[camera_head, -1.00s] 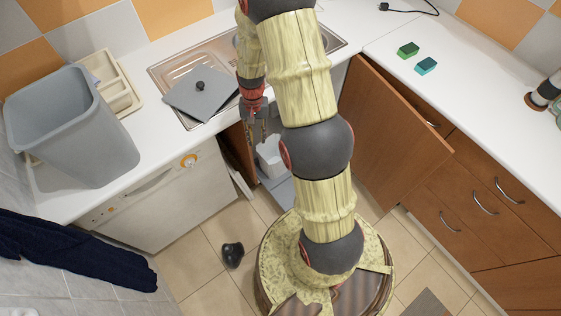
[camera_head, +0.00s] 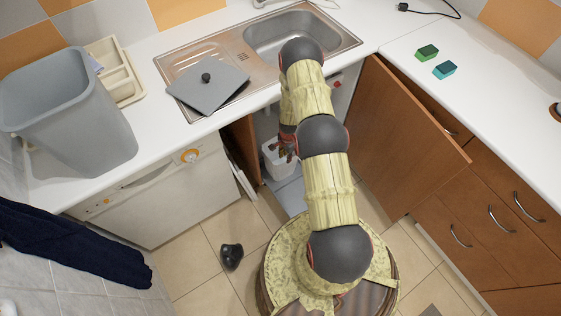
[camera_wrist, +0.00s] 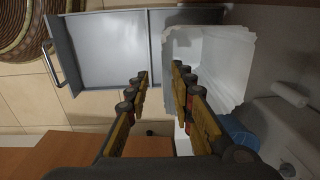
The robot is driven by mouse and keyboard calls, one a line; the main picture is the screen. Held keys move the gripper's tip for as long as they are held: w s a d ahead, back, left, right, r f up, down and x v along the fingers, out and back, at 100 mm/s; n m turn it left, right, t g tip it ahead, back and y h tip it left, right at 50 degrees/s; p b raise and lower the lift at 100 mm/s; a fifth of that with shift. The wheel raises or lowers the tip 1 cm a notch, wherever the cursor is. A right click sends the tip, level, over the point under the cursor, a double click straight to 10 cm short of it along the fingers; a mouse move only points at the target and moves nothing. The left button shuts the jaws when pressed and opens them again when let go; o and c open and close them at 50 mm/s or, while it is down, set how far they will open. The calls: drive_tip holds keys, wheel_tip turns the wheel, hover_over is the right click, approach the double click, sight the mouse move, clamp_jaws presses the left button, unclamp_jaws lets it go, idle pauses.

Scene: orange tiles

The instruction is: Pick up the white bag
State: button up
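The white bag (camera_wrist: 222,62) has a jagged rim and looks like a liner in a bin. It is right of and beyond my fingertips in the wrist view. In the head view, the white bag (camera_head: 278,163) is low inside the open cabinet under the sink, partly hidden by my arm. My gripper (camera_wrist: 160,82) is open, with a clear gap between its fingers. The right finger overlaps the bag's left edge in the wrist view; I cannot tell whether it touches. In the head view, my gripper (camera_head: 286,147) is just above the bag's upper right, its fingers partly hidden.
The open cabinet door (camera_head: 410,135) stands right of my arm. The countertop (camera_head: 130,130) and sink (camera_head: 285,38) are above the opening. A grey pull-out tray (camera_wrist: 110,50) lies beside the bag. A dark object (camera_head: 232,256) lies on the floor.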

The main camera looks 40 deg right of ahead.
drive_tip(key=f+b, duration=0.1)
drive_tip(key=f, duration=0.1)
drive_tip(key=f+b, duration=0.1)
drive_tip(key=f, duration=0.2)
drive_tip(key=d+f+b, duration=0.1)
drive_tip(key=f, duration=0.2)
drive_tip(key=shift+w+d, duration=0.1)
drive_tip(key=shift+w, duration=0.3)
drive_tip(key=shift+c, duration=1.3)
clamp_jaws()
